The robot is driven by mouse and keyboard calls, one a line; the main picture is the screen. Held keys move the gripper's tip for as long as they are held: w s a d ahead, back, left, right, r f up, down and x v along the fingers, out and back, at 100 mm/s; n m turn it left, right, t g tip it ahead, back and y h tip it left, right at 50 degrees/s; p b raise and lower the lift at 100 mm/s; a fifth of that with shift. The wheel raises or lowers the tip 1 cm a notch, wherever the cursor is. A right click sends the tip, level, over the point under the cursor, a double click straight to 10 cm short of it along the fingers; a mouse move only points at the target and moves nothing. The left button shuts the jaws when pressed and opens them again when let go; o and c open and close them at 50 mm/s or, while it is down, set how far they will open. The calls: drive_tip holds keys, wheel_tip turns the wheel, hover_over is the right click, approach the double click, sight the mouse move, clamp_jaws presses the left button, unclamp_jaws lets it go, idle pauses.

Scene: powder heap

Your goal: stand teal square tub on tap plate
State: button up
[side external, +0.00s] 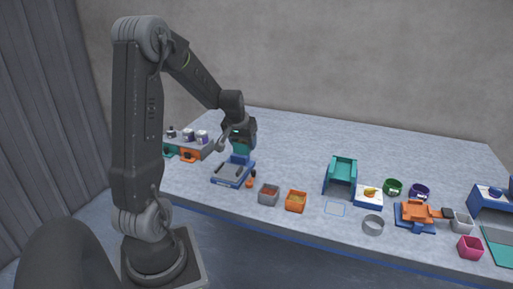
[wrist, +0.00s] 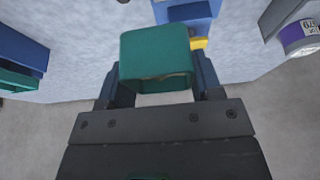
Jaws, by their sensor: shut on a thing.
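My gripper (wrist: 157,80) is shut on the teal square tub (wrist: 155,52), which sits between the two fingers in the wrist view. In the side view my gripper (side external: 242,138) holds the tub (side external: 240,148) up near the back of a blue device with a grey flat plate (side external: 228,173), which looks like the tap plate. The tub appears above the table and not on the plate. Part of the blue device (wrist: 187,12) shows beyond the tub in the wrist view, with a yellow piece beside it. The tub's contents are not clear.
A grey shelf (side external: 208,149) with several jars stands left of the device. A teal-topped stand (side external: 341,171) and more items are farther right. The table's back area is clear.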

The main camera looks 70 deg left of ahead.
drive_tip(key=shift+s+a+f, duration=0.35)
drive_tip(key=shift+s+f, duration=0.5)
drive_tip(key=shift+f, duration=0.35)
drive_tip(key=shift+s+a+f, duration=0.3)
drive_tip(key=shift+s+f, duration=0.55)
drive_tip(key=shift+f, duration=0.3)
drive_tip(key=shift+s+a+f, duration=0.35)
drive_tip(key=shift+s+f, duration=0.5)
drive_tip(key=shift+f, duration=0.35)
